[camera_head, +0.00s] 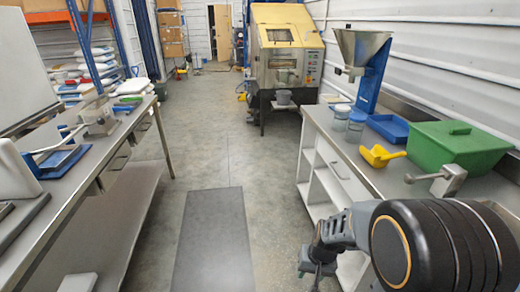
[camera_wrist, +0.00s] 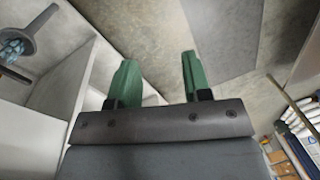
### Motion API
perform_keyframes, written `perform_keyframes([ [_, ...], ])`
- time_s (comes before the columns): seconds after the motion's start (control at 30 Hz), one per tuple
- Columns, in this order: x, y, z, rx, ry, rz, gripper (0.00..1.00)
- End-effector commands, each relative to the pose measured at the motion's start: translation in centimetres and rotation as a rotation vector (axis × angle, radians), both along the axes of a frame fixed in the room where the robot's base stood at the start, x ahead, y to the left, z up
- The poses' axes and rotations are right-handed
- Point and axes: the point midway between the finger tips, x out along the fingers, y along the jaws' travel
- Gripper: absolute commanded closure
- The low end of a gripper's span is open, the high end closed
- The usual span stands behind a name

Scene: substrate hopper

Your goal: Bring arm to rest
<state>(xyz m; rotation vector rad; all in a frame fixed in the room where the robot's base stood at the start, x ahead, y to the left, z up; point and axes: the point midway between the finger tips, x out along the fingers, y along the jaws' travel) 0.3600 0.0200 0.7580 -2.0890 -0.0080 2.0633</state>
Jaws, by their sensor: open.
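My gripper (camera_wrist: 159,78) shows in the wrist view with two green fingers spread apart and nothing between them. Bare concrete floor and the edge of a white cabinet lie behind the fingers. In the head view my arm reaches in from the lower right, in front of the right bench (camera_head: 350,165), with a large dark joint nearest the camera. The arm's far end hangs low beside the bench's front, and the fingers are too small to make out there.
The right bench holds a yellow scoop (camera_head: 378,155), a blue tray (camera_head: 388,127), a green lidded bin (camera_head: 455,146) and a metal hopper (camera_head: 360,47) on a blue stand. A left bench (camera_head: 95,155) holds tools. The aisle with a grey mat (camera_head: 215,240) is clear. A yellow machine (camera_head: 285,55) stands behind.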

Motion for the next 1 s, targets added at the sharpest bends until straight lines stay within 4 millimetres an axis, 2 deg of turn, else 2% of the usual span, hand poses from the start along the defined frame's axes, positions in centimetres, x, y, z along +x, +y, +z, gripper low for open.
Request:
perform_keyframes([
  [0.03,-1.0,-0.1,4.7,-0.014,0.003,0.022,0.55],
  [0.1,-2.7,-0.5,8.9,-0.044,0.017,0.051,0.55],
  [0.23,-4.9,-1.5,15.5,-0.112,-0.025,0.099,0.55],
  [0.4,-5.6,-1.9,21.8,-0.161,-0.174,0.129,0.55],
  [0.5,-5.7,-1.8,24.4,-0.164,-0.246,0.126,0.55],
  [0.63,-5.8,-1.7,26.6,-0.166,-0.300,0.126,0.55],
  [1.0,-5.8,-1.7,26.7,-0.165,-0.304,0.127,0.55],
])
